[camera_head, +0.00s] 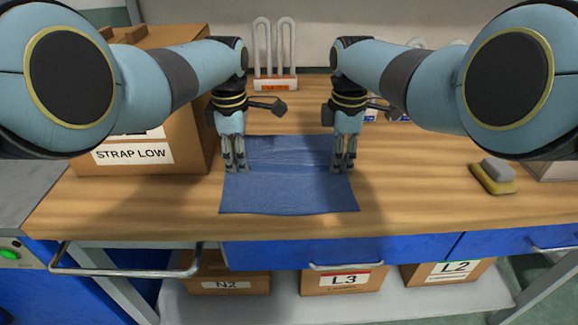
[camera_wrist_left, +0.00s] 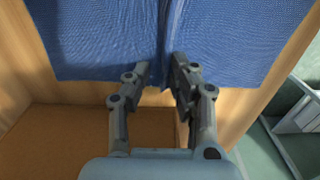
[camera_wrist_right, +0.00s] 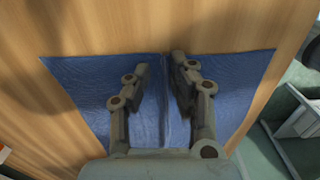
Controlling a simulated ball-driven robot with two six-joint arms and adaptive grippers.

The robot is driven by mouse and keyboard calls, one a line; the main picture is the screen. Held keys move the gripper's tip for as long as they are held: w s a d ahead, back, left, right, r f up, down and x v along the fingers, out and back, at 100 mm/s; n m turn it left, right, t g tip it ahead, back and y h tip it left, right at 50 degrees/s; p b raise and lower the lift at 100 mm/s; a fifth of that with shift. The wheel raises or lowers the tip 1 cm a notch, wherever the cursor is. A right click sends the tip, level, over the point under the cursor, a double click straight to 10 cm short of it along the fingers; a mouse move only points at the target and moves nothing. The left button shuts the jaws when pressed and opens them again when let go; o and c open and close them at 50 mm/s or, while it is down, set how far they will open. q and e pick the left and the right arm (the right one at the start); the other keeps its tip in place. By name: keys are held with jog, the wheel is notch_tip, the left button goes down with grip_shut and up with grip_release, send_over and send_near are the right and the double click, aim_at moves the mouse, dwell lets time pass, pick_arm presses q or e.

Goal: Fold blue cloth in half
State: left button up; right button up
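The blue cloth (camera_head: 288,190) lies spread on the wooden table, with creases near its far edge. My left gripper (camera_head: 234,164) points down at the cloth's left edge, and my right gripper (camera_head: 345,164) points down at its right edge. In the left wrist view a raised ridge of cloth (camera_wrist_left: 164,40) runs between the gripper's separated fingertips (camera_wrist_left: 160,64). In the right wrist view a thinner ridge (camera_wrist_right: 163,100) runs between that gripper's separated fingertips (camera_wrist_right: 160,62). I cannot tell whether any fingertip touches the cloth.
A large cardboard box (camera_head: 150,125) labelled STRAP LOW stands left of the cloth. A white rack with loops (camera_head: 274,82) is behind it. A yellow sponge with a grey block (camera_head: 494,178) lies to the right. The table is clear between the cloth and the sponge.

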pick_arm(q)
jog(key=shift+s+f, duration=0.1)
jog(key=shift+f, duration=0.05)
grip_shut()
pick_arm(e)
jog(key=shift+s+f, duration=0.1)
grip_shut()
pick_arm(q)
jog(key=shift+s, duration=0.1)
